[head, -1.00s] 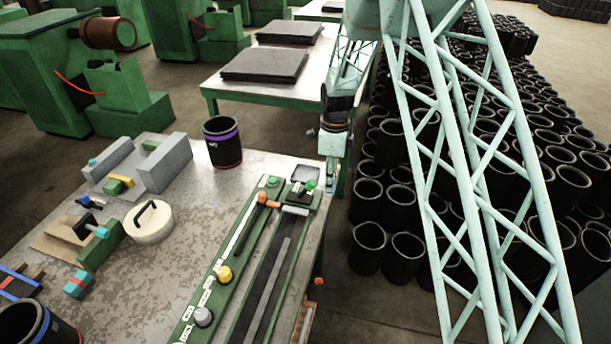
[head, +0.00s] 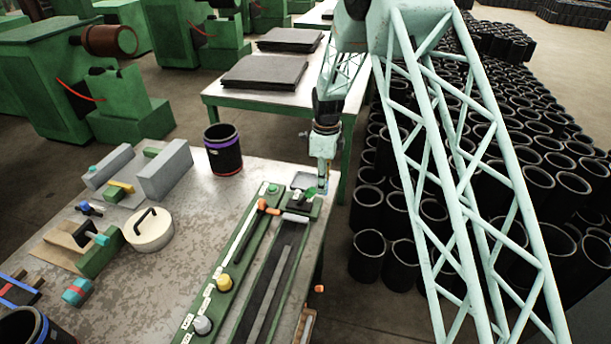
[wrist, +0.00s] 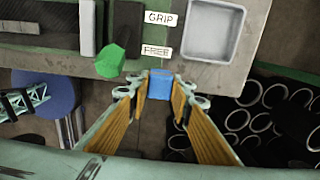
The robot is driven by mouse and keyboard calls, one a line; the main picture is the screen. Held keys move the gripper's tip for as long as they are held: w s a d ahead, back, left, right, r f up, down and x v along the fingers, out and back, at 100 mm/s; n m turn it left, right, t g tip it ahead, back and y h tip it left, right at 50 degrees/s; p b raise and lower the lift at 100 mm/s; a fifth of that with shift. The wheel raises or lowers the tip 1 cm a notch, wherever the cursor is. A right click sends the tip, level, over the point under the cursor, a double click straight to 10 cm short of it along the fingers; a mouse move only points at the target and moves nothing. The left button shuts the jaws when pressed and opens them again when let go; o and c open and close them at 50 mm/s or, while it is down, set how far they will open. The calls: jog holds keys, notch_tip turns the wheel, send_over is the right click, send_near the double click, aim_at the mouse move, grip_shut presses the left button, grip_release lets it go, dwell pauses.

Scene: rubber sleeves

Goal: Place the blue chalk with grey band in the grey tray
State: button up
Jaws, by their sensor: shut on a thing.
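In the wrist view the blue chalk (wrist: 160,85) is held between the fingertips of my gripper (wrist: 160,94), which is shut on it. Only a short blue piece shows; I cannot make out its grey band. The grey tray (wrist: 212,29) is a shallow square, empty inside, above and to the right of the chalk in that view. In the head view the tray (head: 303,180) lies at the table's far right corner. My gripper (head: 322,184) hangs just right of it there, by the table edge.
A green fixture (head: 190,322) with knobs and a dark strip runs along the table's right side. A green knob (wrist: 110,62) sits left of the chalk in the wrist view. A black sleeve (head: 223,157) stands on the table. Many black sleeves fill the floor at right.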

jog(key=w+a, duration=0.2)
jog(key=w, duration=0.1)
jog(key=w+a, duration=0.3)
jog(key=w, duration=0.1)
jog(key=w+a+f, duration=0.1)
jog(key=w+a, duration=0.1)
jog(key=w, duration=0.1)
jog(key=shift+w+a, duration=0.15)
jog(key=shift+f, duration=0.2)
jog(key=shift+f, duration=1.6)
jog(key=shift+f, duration=0.2)
jog(key=o, duration=0.9)
jog(key=shift+r, duration=0.15)
jog(key=shift+r, duration=6.05)
